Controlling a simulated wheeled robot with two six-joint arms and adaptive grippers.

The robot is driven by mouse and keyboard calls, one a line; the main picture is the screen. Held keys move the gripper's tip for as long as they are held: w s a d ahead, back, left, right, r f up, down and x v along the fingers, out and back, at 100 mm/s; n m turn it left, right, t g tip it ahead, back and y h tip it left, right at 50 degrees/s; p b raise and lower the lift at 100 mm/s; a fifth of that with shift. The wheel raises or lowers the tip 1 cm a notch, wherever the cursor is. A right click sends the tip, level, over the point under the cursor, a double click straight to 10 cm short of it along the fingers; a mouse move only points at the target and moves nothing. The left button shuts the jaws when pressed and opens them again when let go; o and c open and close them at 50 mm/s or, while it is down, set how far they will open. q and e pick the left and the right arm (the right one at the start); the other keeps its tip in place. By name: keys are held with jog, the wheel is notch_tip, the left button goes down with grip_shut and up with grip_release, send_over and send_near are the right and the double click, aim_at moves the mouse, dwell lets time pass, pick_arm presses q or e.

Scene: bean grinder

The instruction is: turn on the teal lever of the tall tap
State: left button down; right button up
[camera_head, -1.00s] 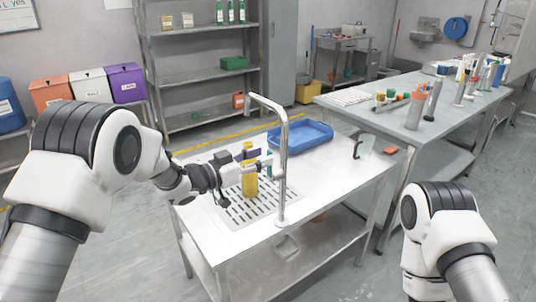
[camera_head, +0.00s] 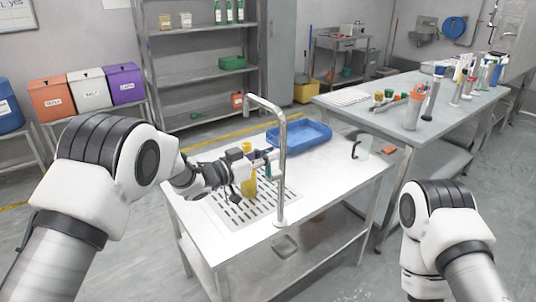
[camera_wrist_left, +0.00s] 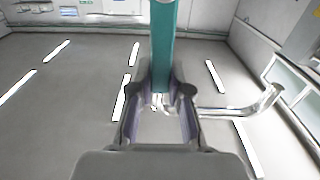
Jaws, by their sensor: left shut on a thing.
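The tall chrome tap (camera_head: 282,180) stands upright at the front edge of the white worktop, its spout bent to the left at the top. Its teal lever (camera_head: 268,167) is mostly hidden behind my gripper and the post. In the left wrist view the teal lever (camera_wrist_left: 163,50) runs down between the fingers. My left gripper (camera_head: 262,163) is shut on the teal lever, just left of the post; it also shows in the left wrist view (camera_wrist_left: 160,108). My right arm is at the lower right, its gripper out of view.
A blue tray (camera_head: 303,134) lies behind the tap. A clear jug (camera_head: 362,148) stands to the right. The worktop right of the tap is largely clear.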

pick_arm(q)
jog(key=shift+w+a+f+n+p, duration=0.25)
jog(key=shift+w+a+n+p, duration=0.25)
jog(key=shift+n+p, duration=0.5)
jog(key=shift+w+a+f+n+p, duration=0.2)
jog(key=shift+w+a+n+p, duration=0.3)
jog(key=shift+n, duration=0.85)
jog(key=shift+w+a+f+n+p, duration=0.25)
jog(key=shift+w+n+p, duration=0.55)
jog(key=shift+n, duration=0.35)
jog(key=shift+s, duration=0.1)
jog(key=c, duration=1.1)
grip_release()
